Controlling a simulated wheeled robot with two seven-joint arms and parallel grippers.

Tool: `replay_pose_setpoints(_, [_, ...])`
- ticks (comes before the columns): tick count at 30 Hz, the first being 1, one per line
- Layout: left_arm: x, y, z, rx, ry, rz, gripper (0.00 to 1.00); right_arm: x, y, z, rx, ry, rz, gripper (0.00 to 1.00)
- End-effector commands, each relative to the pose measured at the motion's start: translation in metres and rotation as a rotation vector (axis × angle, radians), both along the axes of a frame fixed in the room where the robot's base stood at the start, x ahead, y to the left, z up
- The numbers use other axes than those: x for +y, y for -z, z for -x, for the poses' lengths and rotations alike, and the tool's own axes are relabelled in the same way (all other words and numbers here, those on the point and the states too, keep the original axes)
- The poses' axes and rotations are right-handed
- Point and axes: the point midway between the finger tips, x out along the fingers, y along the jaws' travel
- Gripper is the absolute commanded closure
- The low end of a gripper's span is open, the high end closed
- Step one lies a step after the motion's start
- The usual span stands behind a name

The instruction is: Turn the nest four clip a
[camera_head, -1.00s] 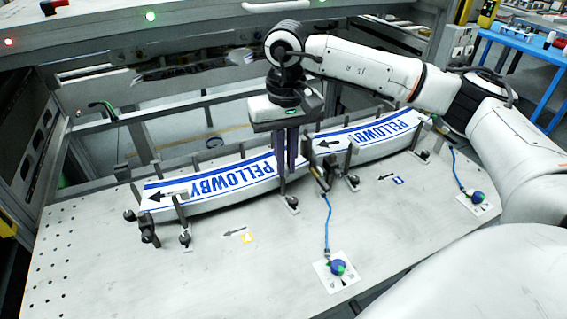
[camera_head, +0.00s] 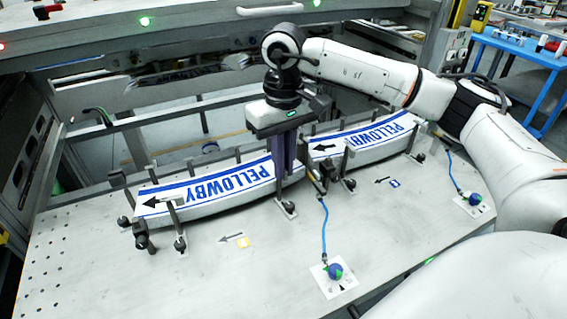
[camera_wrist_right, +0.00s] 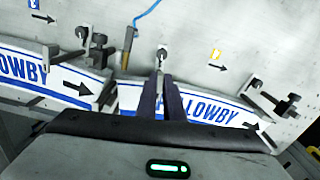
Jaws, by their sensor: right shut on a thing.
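My right gripper (camera_head: 284,172) points down at the inner end of the left label strip (camera_head: 215,190). Its dark fingers (camera_wrist_right: 161,100) are shut on the upper part of a small clip (camera_head: 287,208), whose foot stands on the plate. The clip also shows in the right wrist view (camera_wrist_right: 161,58), between the fingertips. The fingers hide its top and part of the strip's lettering. Another clip (camera_head: 177,228) stands at the strip's left end. I cannot read which clip is nest four clip a. My left gripper is not in view.
A second label strip (camera_head: 375,138) lies to the right, with clips (camera_head: 348,170) along its front. Two blue-green knobs on white cards, one at the front (camera_head: 335,271), trail blue cords. The front left of the plate (camera_head: 110,280) is clear.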

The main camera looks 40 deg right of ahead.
Motion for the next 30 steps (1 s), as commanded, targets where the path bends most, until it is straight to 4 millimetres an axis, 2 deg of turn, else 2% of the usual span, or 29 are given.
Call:
replay_pose_setpoints(1, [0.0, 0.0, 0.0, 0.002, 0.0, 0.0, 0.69, -0.001, -0.002, -0.001, -0.005, 0.0, 0.001, 0.87])
replay_pose_setpoints(3, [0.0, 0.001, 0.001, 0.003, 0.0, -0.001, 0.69, -0.001, -0.002, -0.001, -0.004, 0.0, 0.0, 0.75])
replay_pose_setpoints(4, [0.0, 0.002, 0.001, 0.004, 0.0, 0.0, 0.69, -0.001, -0.002, -0.001, -0.004, 0.0, 0.0, 0.73])
replay_pose_setpoints(14, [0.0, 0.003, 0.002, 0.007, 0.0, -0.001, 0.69, 0.0, -0.004, -0.001, -0.002, 0.0, 0.0, 0.73])
replay_pose_setpoints(17, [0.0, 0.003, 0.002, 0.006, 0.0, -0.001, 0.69, 0.0, -0.015, -0.001, -0.005, 0.0, 0.0, 0.73])
replay_pose_setpoints(24, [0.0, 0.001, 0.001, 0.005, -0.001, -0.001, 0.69, 0.0, -0.062, -0.001, -0.006, 0.0, 0.0, 0.73])
replay_pose_setpoints(30, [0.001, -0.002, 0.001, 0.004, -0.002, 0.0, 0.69, 0.0, -0.094, -0.001, -0.004, 0.001, 0.0, 0.73])
